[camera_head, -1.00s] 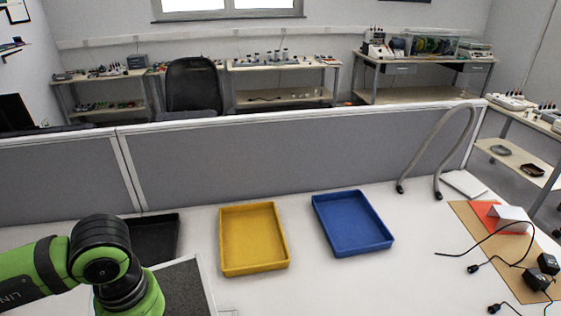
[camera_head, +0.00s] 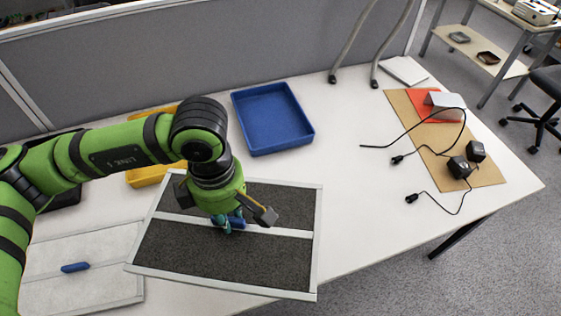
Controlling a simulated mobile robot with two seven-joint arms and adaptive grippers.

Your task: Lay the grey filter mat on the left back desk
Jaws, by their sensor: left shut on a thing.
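A dark grey filter mat (camera_head: 190,249) in a pale frame, with a pale bar across its middle, is in the lower middle of the head view. My left gripper (camera_head: 232,221) is over its centre, shut on the blue handle on that bar. The mat overlaps the right edge of a second, light grey framed panel (camera_head: 108,262) with its own blue handle (camera_head: 75,267). I cannot tell how far the dark mat is above the white desk (camera_head: 360,200). My right gripper is not in view.
A blue tray (camera_head: 272,118) stands behind the mat. A yellow tray (camera_head: 150,176) and a black tray (camera_head: 68,197) are partly hidden by my left arm. At right, black adapters (camera_head: 459,167) and cables lie on a brown board (camera_head: 425,128). A grey partition (camera_head: 190,55) runs behind.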

